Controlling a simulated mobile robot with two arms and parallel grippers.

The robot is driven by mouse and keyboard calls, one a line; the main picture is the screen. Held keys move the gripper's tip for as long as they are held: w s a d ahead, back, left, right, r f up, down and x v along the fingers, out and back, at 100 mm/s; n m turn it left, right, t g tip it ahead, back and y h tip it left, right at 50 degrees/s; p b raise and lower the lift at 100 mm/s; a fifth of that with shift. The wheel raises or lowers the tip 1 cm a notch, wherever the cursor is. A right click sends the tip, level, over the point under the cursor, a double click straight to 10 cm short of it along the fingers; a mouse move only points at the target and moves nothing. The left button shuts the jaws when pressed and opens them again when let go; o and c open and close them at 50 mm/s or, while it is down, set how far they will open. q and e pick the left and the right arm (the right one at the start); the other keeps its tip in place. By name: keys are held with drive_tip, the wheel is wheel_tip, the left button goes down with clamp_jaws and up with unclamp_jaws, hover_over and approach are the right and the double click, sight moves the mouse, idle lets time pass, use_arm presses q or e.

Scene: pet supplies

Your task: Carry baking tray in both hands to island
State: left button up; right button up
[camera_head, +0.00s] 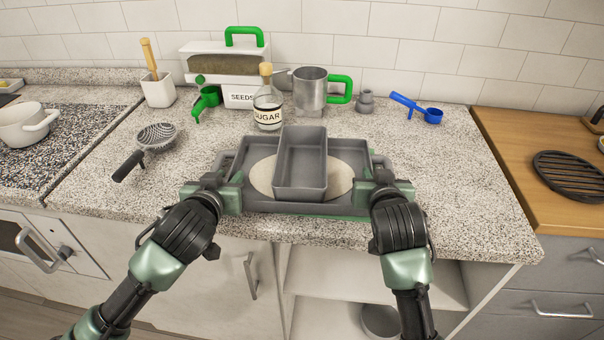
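The grey baking tray (347,151) lies at the front edge of the speckled counter. A round beige disc (262,177) and a grey loaf pan (300,163) rest on it; the pan covers part of the disc. My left gripper (226,190) is at the tray's left end and my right gripper (372,187) is at its right end. Both seem to touch the tray's ends, but their fingertips are partly hidden and I cannot tell whether they are closed on it.
Behind the tray stand a sugar bottle (267,106), a metal jug (310,92) and a seeds container (225,66). A strainer (155,137) lies left, a blue scoop (418,108) right. A wooden counter (505,150) adjoins at right. The counter right of the tray is clear.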

use_arm(q)
drive_tip(key=shift+w, duration=0.25)
clamp_jaws()
drive_tip(key=shift+f, duration=0.1)
idle(1.3)
